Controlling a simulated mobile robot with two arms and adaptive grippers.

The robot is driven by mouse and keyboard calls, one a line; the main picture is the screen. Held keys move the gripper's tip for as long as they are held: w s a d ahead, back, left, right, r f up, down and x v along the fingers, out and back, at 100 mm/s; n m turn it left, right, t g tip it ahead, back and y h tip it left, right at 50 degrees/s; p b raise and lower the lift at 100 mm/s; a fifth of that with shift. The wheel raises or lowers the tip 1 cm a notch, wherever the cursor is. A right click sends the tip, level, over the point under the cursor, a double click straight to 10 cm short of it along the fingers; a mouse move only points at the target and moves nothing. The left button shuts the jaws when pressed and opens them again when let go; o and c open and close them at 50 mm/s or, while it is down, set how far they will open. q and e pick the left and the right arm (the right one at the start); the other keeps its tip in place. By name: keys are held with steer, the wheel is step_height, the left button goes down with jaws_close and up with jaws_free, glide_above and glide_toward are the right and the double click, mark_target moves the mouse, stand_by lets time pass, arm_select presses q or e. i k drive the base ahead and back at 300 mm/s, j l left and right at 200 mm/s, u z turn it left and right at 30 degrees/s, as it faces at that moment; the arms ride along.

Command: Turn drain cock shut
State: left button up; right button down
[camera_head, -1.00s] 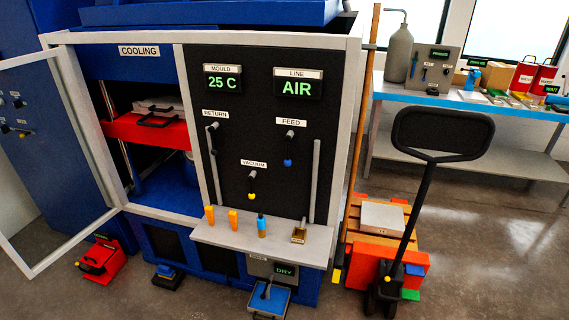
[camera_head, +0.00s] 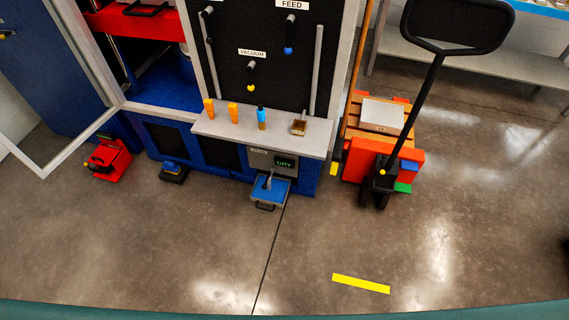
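A grey drain panel (camera_head: 258,160) is low on the front of the machine, under the grey shelf. It has a small label, too small to read, and a display (camera_head: 285,163) that reads DRY in green. A small grey lever or spout (camera_head: 269,179), likely the drain cock, sticks out below the panel. Its exact setting is too small to tell. A blue tray with a grey rim (camera_head: 283,200) sits on the floor beneath it. Neither of my grippers is in view.
The grey shelf (camera_head: 222,128) holds two orange clips, a blue-topped tool and a brush. A pallet jack (camera_head: 378,182) stands right of the machine. A red device (camera_head: 107,160) and an open glazed door are at the left. The floor (camera_head: 200,240) in front is clear.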

mark_target(264, 187)
steer(key=i+j, duration=0.25)
steer(key=i, duration=0.25)
steer(key=i+j, duration=0.2)
steer(key=i, duration=0.3)
steer(key=k+l+z, duration=0.15)
steer(key=k+z, duration=0.25)
steer(key=i, duration=0.1)
